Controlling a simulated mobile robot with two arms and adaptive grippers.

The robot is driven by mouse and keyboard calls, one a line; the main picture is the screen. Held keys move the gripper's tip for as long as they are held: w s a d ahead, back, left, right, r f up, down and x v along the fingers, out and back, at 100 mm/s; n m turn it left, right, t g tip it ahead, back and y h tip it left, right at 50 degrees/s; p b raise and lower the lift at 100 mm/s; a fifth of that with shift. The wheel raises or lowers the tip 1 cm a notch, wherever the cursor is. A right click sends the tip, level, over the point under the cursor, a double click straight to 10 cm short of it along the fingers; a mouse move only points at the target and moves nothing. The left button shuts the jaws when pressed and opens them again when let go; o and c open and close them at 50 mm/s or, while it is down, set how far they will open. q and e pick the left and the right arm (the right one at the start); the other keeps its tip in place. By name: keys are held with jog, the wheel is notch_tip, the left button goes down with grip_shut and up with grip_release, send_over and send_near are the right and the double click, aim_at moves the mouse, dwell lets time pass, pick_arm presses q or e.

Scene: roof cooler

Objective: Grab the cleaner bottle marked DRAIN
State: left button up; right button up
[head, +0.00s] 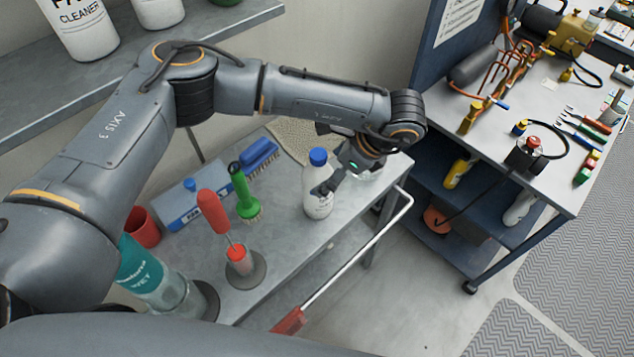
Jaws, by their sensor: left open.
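A white bottle (317,200) with a blue cap stands upright on the grey bench. Its label is too small and partly covered to read, so I cannot tell if it says DRAIN. My left gripper (331,165) is open at the bottle's right side, with one dark finger in front of the bottle's upper body. I cannot tell whether it touches. A large white bottle (82,30) on the upper shelf reads CLEANER, its upper word cut off by the picture edge. Another white bottle (158,8) beside it is mostly cut off. My right gripper is not in view.
The bench (290,235) also holds a green-handled brush (244,192), a blue brush (259,156), a red-handled tool (213,215), a blue box (190,205) and a teal-labelled container (145,268). A tool cart (520,170) stands at right. A white rail (345,270) edges the bench.

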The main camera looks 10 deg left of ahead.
pick_arm(q)
jog(key=shift+p+x, duration=0.85)
jog(key=shift+x, duration=0.05)
jog(key=p+x, duration=0.1)
jog(key=x, duration=0.2)
jog(key=shift+w+a+f+p, duration=0.1)
jog(key=shift+w+a+p, duration=0.1)
jog(key=shift+p, duration=0.1)
jog(key=shift+a+f, duration=0.1)
jog(key=shift+f, duration=0.2)
jog(key=c, duration=0.5)
jog(key=shift+w+r, duration=0.1)
jog(key=c, duration=1.4)
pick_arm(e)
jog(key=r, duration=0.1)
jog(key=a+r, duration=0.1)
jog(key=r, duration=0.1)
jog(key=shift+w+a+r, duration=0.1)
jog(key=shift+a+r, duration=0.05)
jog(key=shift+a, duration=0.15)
